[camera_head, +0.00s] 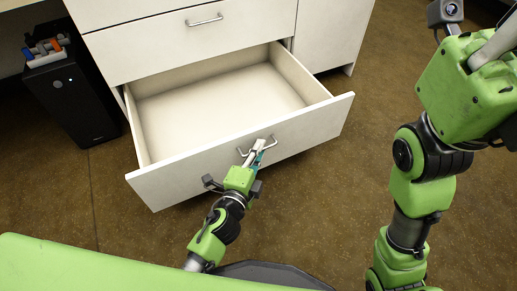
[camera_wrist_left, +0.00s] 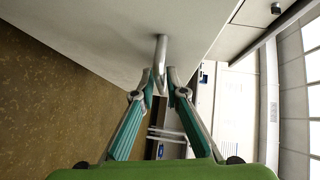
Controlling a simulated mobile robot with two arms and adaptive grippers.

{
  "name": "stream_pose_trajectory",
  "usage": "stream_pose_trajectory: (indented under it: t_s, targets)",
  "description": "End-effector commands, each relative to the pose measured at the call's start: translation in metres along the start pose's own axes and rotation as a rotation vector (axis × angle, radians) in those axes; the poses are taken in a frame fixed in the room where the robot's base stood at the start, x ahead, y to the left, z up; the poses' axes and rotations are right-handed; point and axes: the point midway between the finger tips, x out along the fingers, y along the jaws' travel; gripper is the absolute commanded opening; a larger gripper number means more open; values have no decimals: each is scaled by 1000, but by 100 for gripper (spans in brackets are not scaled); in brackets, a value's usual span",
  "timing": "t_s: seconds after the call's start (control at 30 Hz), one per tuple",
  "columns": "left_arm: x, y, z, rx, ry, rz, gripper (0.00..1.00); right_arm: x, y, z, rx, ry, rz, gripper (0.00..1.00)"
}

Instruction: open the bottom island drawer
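The bottom island drawer (camera_head: 165,178) is a white drawer pulled well out of the cabinet, and its empty inside shows in the head view. Its metal handle (camera_head: 270,142) is on the front panel; it also shows in the left wrist view (camera_wrist_left: 161,52). My left gripper (camera_head: 258,146) is at the handle, and its fingertips (camera_wrist_left: 160,78) lie on both sides of the bar, closed on it. My right arm's green end (camera_head: 465,85) is at the upper right, away from the drawer and cut off by the edge; its fingers cannot be made out.
A closed drawer with a handle (camera_head: 204,20) is above the open one. A black computer tower (camera_head: 70,100) stands on the floor at the left, with small coloured items on top. The brown floor (camera_head: 320,200) in front of the drawer is clear apart from my arms and base.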

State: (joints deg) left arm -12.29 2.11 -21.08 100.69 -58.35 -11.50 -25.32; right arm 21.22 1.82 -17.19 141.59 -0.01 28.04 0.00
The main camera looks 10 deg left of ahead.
Motion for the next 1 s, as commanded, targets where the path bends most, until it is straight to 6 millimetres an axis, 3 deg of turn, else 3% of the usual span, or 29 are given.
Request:
stream_pose_trajectory:
  t_s: [0.43, 1.0]
  targets:
    - [-9, 1, 0, -1, 0, 2, 14, -1, 1, 2, 0, -6, 4, 14]
    - [-103, 1, 0, -2, -2, 2, 14, -1, 0, 2, 0, -5, 1, 14]
